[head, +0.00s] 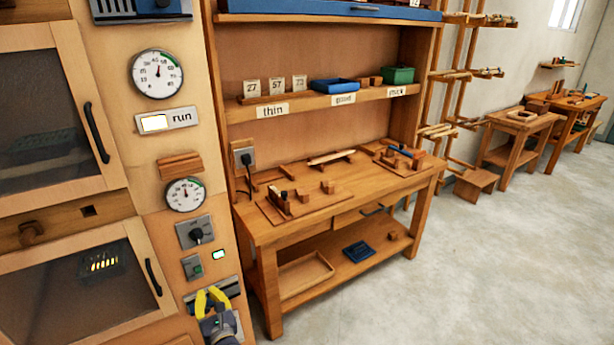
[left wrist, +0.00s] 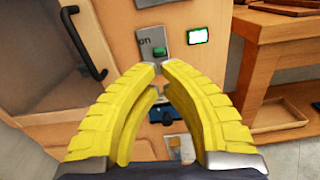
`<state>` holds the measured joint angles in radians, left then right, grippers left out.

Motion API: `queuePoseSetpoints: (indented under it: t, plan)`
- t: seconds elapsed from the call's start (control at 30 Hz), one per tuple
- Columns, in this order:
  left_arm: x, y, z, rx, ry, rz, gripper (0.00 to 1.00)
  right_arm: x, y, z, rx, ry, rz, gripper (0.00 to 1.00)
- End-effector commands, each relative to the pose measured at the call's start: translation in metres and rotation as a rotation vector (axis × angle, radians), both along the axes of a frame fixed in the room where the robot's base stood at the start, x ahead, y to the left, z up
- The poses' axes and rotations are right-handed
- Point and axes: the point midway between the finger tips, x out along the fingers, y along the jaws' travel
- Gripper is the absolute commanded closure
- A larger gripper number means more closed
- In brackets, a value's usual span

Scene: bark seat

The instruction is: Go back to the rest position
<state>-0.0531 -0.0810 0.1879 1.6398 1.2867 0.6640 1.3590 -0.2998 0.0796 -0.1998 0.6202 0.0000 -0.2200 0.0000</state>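My left gripper (head: 212,300) has yellow fingers and is low in the head view, in front of the lower part of the wooden oven panel. In the left wrist view the two yellow fingers (left wrist: 160,68) arch together and their tips meet, with nothing seen between them. The tips show just below a switch plate with a green button (left wrist: 160,52). This green button is also in the head view (head: 195,268), above and left of the gripper. I cannot tell whether the fingertips touch the panel. My right gripper is in neither view.
A lit green indicator (head: 218,254) is beside the switch. Oven doors with dark handles (head: 97,132) stand at left. A wooden workbench (head: 345,208) with small wooden parts stands to the right. The floor (head: 480,270) right of the bench is clear.

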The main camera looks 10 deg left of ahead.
Motion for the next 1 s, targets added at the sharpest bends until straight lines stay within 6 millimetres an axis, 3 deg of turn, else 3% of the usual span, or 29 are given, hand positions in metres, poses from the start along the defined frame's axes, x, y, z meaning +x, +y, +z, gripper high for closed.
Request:
queuePoseSetpoints:
  t: [0.07,0.17,0.3,0.47,0.57,0.77,1.0]
  plan:
    - [0.005,-0.006,0.003,0.108,0.078,-0.031,1.00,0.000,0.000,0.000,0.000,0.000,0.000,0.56]
    - [0.017,-0.027,-0.015,0.364,0.285,-0.113,1.00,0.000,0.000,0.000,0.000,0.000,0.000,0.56]
    - [0.031,-0.082,-0.081,0.841,0.644,-0.316,1.00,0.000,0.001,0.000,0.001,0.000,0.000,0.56]
    - [0.013,-0.134,-0.169,1.294,0.929,-0.552,1.00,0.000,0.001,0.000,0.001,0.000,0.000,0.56]
    - [-0.010,-0.160,-0.223,1.545,1.052,-0.702,1.00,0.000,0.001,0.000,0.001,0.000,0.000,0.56]
    - [-0.081,-0.197,-0.323,1.999,1.200,-1.014,1.00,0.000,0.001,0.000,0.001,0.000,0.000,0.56]
    - [-0.198,-0.215,-0.423,2.470,1.210,-1.416,1.00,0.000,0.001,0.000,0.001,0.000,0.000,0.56]
